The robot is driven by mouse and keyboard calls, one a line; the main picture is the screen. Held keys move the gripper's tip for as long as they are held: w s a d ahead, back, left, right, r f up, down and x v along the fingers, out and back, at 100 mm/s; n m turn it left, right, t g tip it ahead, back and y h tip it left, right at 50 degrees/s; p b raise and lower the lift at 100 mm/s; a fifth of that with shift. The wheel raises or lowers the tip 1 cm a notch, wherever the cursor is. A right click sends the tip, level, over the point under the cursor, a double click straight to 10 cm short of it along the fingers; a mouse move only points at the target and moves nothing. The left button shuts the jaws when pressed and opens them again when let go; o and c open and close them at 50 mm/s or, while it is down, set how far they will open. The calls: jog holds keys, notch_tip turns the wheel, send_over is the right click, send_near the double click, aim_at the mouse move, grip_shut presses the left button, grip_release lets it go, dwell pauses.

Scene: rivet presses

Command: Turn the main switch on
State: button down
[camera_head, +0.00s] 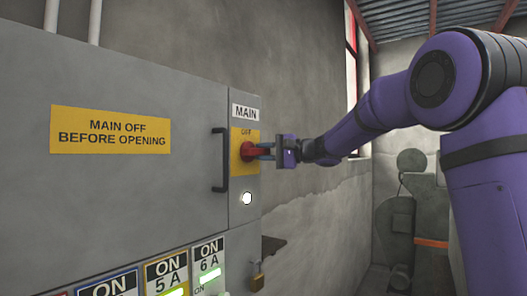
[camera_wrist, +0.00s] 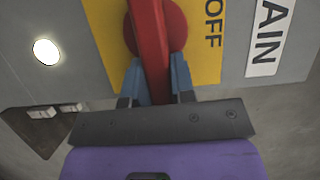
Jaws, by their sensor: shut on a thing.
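The main switch (camera_head: 248,151) is a red rotary handle on a yellow plate marked OFF, under a MAIN label (camera_head: 245,112) on the grey cabinet. In the wrist view the switch's red bar (camera_wrist: 150,45) stands out from a round red base. My gripper (camera_head: 264,151) reaches in from the right, level with the switch. In the wrist view the blue fingers of my gripper (camera_wrist: 154,75) are shut on the red bar, one on each side. The far end of the yellow plate is out of the wrist view.
A white round lamp (camera_head: 247,198) glows below the switch. A black door handle (camera_head: 219,160) is close to the left of it. Lit breaker panels marked 5A and 6A (camera_head: 210,265) sit lower, with a padlock (camera_head: 257,277) at the cabinet's edge. A grey machine (camera_head: 400,215) stands behind.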

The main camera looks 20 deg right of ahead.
jog(key=shift+f, duration=0.15)
dwell(0.4)
jog(key=c, duration=1)
grip_release()
jog(key=shift+o, duration=0.2)
jog(key=v, duration=1)
jog(key=shift+d, duration=0.35)
jog(key=shift+s, duration=0.15)
